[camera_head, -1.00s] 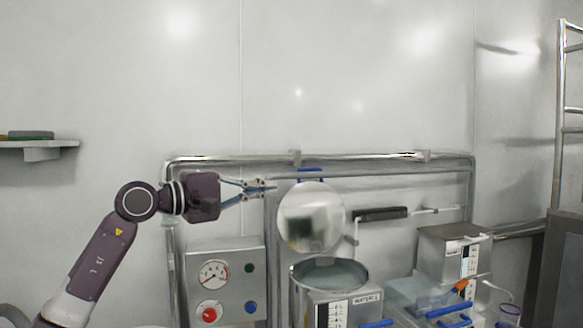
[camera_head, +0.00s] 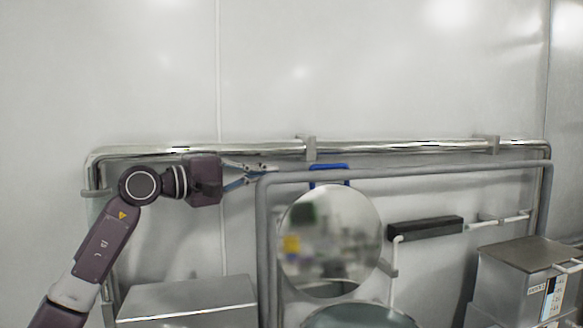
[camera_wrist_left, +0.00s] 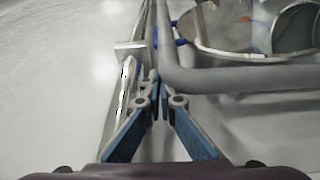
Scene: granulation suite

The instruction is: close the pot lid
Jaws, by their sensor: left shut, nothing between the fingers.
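The pot lid (camera_head: 330,240) is a round, mirror-like disc standing upright, open, with a blue handle (camera_head: 329,176) behind its top edge. The pot (camera_head: 358,316) is below it, and only its upper rim shows at the bottom edge of the head view. My left gripper (camera_head: 268,171) is shut and empty, to the left of the lid's top and apart from it, near the grey pipe frame. In the left wrist view the fingers (camera_wrist_left: 157,82) meet beside the pipes, and the lid (camera_wrist_left: 225,28) is at the upper right. My right gripper is not in view.
A grey pipe frame (camera_head: 400,175) and a shiny rail (camera_head: 400,147) run along the wall behind the lid. A black-gripped lever (camera_head: 425,228) is right of the lid. Metal boxes stand at lower left (camera_head: 190,300) and right (camera_head: 525,270).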

